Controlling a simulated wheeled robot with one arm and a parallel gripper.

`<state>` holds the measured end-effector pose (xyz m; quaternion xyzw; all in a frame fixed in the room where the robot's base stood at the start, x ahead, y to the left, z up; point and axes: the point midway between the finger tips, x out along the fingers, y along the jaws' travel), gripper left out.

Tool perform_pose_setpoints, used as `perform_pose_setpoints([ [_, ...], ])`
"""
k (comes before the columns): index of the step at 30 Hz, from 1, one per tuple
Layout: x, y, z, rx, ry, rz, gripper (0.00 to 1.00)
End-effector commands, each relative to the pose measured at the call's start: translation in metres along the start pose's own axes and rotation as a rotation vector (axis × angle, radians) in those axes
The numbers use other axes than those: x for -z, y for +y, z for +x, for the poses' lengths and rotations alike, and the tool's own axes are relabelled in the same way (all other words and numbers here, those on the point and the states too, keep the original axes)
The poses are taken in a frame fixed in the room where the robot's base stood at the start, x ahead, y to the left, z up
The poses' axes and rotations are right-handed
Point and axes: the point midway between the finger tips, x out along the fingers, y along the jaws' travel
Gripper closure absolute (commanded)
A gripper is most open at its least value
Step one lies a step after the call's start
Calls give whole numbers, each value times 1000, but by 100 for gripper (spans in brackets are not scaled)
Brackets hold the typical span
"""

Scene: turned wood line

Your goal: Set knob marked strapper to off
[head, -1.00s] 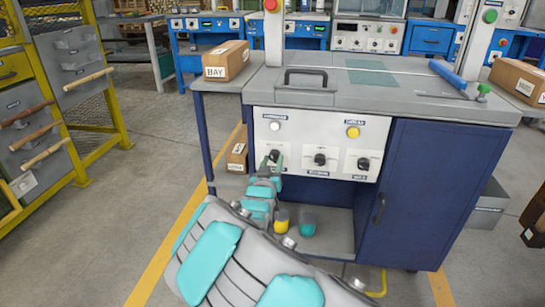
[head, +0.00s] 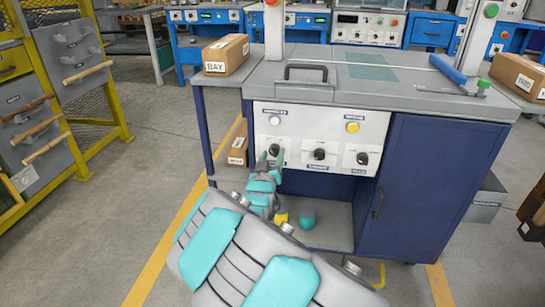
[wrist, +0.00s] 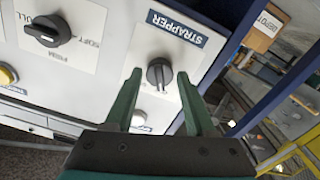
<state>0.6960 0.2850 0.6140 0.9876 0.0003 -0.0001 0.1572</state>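The strapper knob (wrist: 160,73) is a small black dial on a white plate, under the blue STRAPPER label (wrist: 178,28) in the wrist view. The head view shows it as the leftmost of three black knobs (head: 275,150) on the machine's white panel (head: 330,125). My gripper (wrist: 159,77) is open, with one green finger on each side of the knob in the picture. The knob appears between the fingertips with a gap on both sides. I cannot tell how deep the fingers reach. The gripper (head: 271,160) hides the label below this knob in the head view.
A second knob (wrist: 47,31) with other markings sits beside it on the panel. A white button (head: 275,120) and a yellow button (head: 352,127) are above the knobs. A yellow and a teal object stand on the shelf below. A BAY box (head: 226,55) sits on the left side shelf.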

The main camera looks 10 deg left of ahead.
Motion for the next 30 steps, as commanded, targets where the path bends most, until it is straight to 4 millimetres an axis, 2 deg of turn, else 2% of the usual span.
perform_pose_setpoints([
  [1, 0, 0, 0, 0, 0, 0, 38],
  [4, 0, 0, 0, 0, 0, 1, 27],
  [14, 0, 0, -3, 0, 0, 0, 26],
  [17, 0, 0, -10, 0, -1, -1, 26],
  [30, 1, -1, -65, 1, 3, 2, 26],
])
